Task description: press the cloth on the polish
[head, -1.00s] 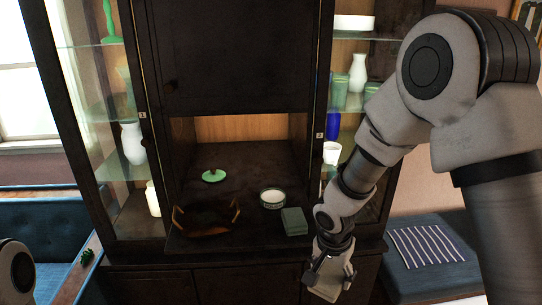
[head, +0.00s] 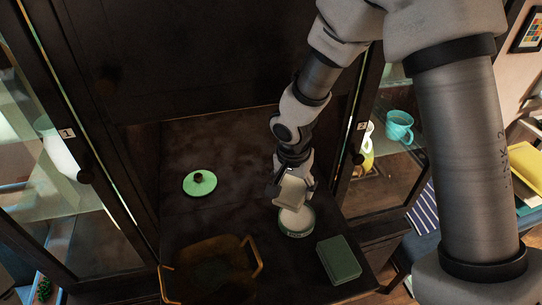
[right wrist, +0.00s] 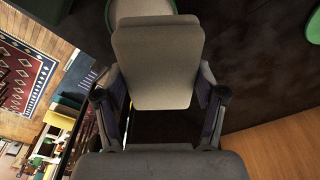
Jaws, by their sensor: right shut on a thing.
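The cloth (head: 292,190) is a pale, folded pad held in my right gripper (head: 291,178). In the right wrist view the cloth (right wrist: 158,65) fills the space between the two fingers. The polish (head: 297,222) is a round, open tin with a green rim and a whitish filling. The cloth overlaps the far side of the tin in the head view; I cannot tell whether they touch. In the right wrist view part of the tin's pale, round edge (right wrist: 86,38) shows behind the cloth. My left gripper is not in view.
A brown tray with orange handles (head: 250,256) stands at the front left. A dark green block (head: 339,259) lies at front right. Glass doors flank the recess.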

